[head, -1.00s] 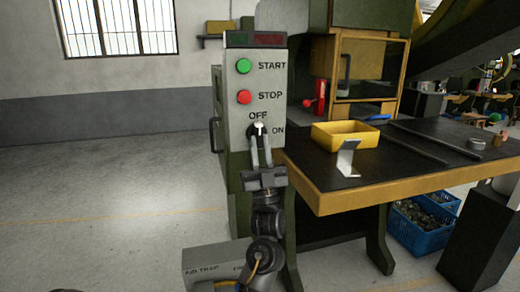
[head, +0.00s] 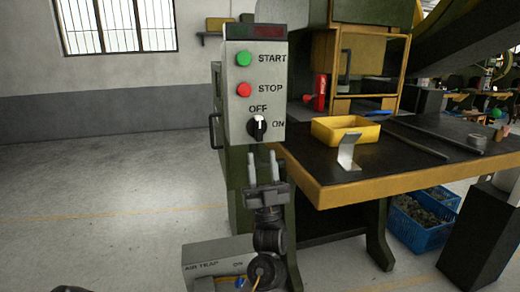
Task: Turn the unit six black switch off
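The black switch (head: 257,126) is a round knob with a white mark, low on the grey control panel (head: 240,70). Its handle stands about upright, with the white mark towards the OFF label above it; ON is printed to its right. My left gripper (head: 262,160) is just below the switch, fingers pointing up. Its two fingers are apart with nothing between them, and they do not touch the switch. My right gripper is not in view.
Above the switch are a green START button (head: 244,58) and a red STOP button (head: 244,90). To the right, a dark worktable (head: 400,165) with a yellow edge bears a yellow bin (head: 345,131). A grey box (head: 208,254) is low in front. The floor at left is clear.

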